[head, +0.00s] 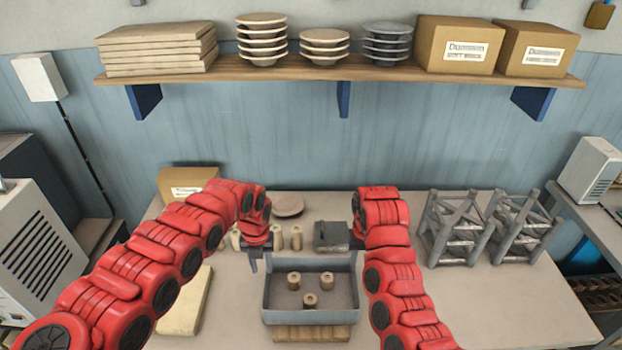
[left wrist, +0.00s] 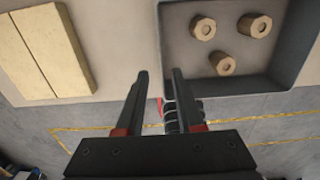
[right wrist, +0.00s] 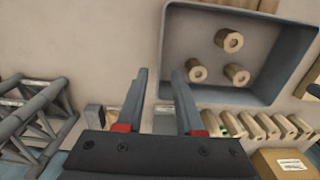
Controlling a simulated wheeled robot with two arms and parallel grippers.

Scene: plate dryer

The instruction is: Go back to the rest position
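My left gripper (head: 254,262) hangs over the table just left of the grey tray (head: 310,318). In the left wrist view its two fingers (left wrist: 159,73) are apart with nothing between them. My right gripper (head: 354,258) is near the tray's back right corner, partly hidden by my arm. In the right wrist view its fingers (right wrist: 160,73) are apart and empty. Three tan hollow cylinders (head: 310,300) stand apart inside the tray. Both grippers are clear of them.
Two grey metal racks (head: 455,230) stand at the right. A round plate (head: 288,205), a dark grey box (head: 330,237) and several cylinders (head: 296,238) are behind the tray. A pale board (head: 186,300) lies at left. A shelf (head: 340,70) holds dishes and boxes. The right front tabletop is clear.

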